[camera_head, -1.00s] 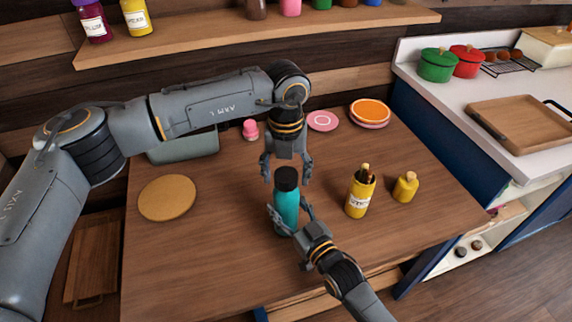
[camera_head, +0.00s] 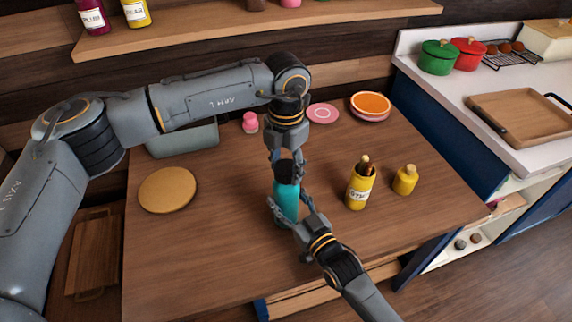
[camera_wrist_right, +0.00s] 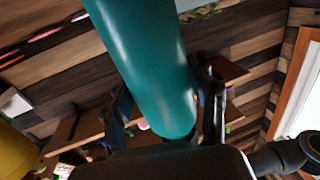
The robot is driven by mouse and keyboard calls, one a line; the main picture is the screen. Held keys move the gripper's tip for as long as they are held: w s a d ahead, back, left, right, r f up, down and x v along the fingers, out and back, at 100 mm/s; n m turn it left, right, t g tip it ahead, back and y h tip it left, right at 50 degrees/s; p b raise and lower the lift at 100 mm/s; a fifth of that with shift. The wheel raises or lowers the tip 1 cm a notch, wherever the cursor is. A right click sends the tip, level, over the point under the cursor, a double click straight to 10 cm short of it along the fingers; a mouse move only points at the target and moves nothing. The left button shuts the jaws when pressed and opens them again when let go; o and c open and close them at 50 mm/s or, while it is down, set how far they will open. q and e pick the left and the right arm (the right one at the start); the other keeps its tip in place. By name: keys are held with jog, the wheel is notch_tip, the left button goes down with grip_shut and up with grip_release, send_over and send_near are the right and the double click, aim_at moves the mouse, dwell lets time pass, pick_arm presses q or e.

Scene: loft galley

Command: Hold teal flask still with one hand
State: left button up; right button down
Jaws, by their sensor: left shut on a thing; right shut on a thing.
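The teal flask (camera_head: 287,190) stands upright on the wooden table (camera_head: 225,240), with a dark cap (camera_head: 288,174) on top. My left gripper (camera_head: 287,162) comes down from above and is shut on the cap. My right gripper (camera_head: 287,203) comes from the front right and is shut around the flask's body. In the right wrist view the teal body (camera_wrist_right: 150,65) fills the middle, with a finger on each side. The fingers hide parts of the cap and body.
A yellow jar with utensils (camera_head: 360,188) and a yellow corked bottle (camera_head: 405,180) stand right of the flask. A round tan mat (camera_head: 168,190) lies at left. Behind are a pink bottle (camera_head: 250,122), a pink plate (camera_head: 323,113) and an orange-topped plate stack (camera_head: 370,104). The front left tabletop is clear.

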pick_arm(q)
jog(key=m, duration=0.6)
jog(key=shift+m, duration=0.4)
jog(key=o, duration=1.3)
jog(key=shift+r, duration=2.2)
jog(key=shift+c, duration=0.5)
jog(key=shift+r+n, duration=0.85)
jog(key=shift+n, duration=0.35)
jog(key=r+n, duration=0.1)
jog(key=n, duration=0.2)
jog(key=shift+r, duration=0.4)
